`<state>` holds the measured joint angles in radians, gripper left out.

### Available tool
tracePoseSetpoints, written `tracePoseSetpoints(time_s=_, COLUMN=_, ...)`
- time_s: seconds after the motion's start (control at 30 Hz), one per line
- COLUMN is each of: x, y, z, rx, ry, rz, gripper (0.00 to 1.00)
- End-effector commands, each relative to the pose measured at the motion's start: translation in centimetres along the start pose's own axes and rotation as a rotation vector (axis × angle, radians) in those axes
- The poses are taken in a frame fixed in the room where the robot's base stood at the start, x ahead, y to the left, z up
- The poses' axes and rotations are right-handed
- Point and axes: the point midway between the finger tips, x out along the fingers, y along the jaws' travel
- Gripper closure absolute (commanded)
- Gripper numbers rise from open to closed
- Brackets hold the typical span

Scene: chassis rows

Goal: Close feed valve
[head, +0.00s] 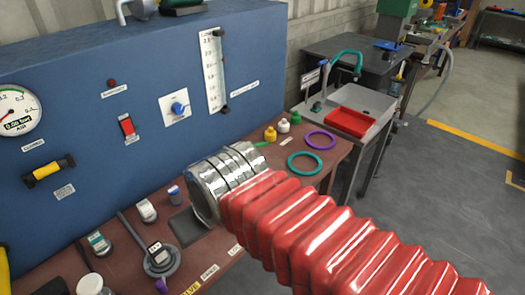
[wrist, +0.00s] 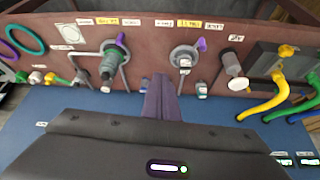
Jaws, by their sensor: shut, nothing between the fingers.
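My gripper (wrist: 162,84) shows in the wrist view as a dark body with purple fingers closed together, nothing between them, over the brown bench. In the head view it is hidden behind my silver wrist and red sleeved arm. I cannot tell which fitting is the feed valve, as the labels are too small to read. On the blue panel (head: 85,105) in the head view are a yellow-and-black handle (head: 48,173) lying slightly tilted, a red switch (head: 127,126) and a blue knob (head: 179,108) on a white plate. My gripper is not seen touching any of them.
The brown bench (head: 318,158) holds a purple ring (head: 319,140), a teal ring (head: 304,163) and small coloured caps. Round-based instruments stand at its front left. A gauge (head: 17,112) is at the panel's left. A yellow hose (wrist: 265,103) shows in the wrist view. Floor right is clear.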

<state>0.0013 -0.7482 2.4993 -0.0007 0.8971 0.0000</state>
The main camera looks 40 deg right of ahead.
Motion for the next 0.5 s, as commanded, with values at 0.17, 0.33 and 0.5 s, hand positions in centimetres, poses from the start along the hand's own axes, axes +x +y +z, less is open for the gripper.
tracePoseSetpoints(time_s=0.17, x=1.2, y=1.2, z=-1.4, rx=0.017, ry=0.025, rz=0.024, gripper=1.0)
tracePoseSetpoints(time_s=0.33, x=3.8, y=4.1, z=-4.2, rx=0.052, ry=0.087, rz=0.08, gripper=1.0)
tracePoseSetpoints(time_s=0.5, x=7.0, y=8.0, z=-7.3, rx=0.087, ry=0.169, rz=0.146, gripper=1.0)
